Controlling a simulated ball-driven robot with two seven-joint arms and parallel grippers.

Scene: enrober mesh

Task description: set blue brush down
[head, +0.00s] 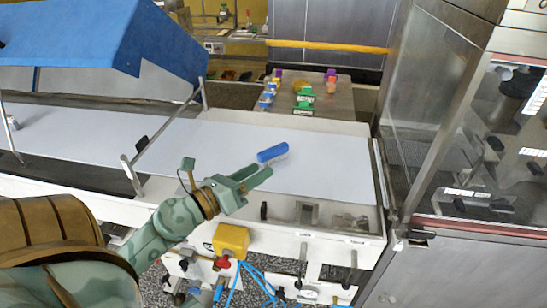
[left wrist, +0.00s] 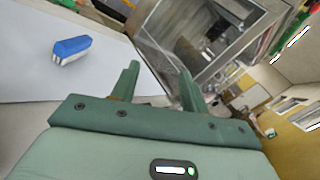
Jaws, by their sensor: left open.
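The blue brush (head: 272,153) lies on the pale conveyor belt, near the belt's right part, with its blue back up and its pale bristle side showing below. It also shows in the left wrist view (left wrist: 72,48), at the upper left on the belt, outside the jaws. My left gripper (head: 257,175) is just in front of the brush in the head view, with its fingers apart and nothing between them. The open fingers also show in the left wrist view (left wrist: 158,84). My right gripper is in neither view.
The pale belt (head: 220,140) has free room left of the brush. A blue cover (head: 90,35) stands over its left part. Behind is a table (head: 335,98) with several coloured items. A glass-and-steel cabinet (head: 415,110) rises at right. A yellow box (head: 230,241) is on the near side.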

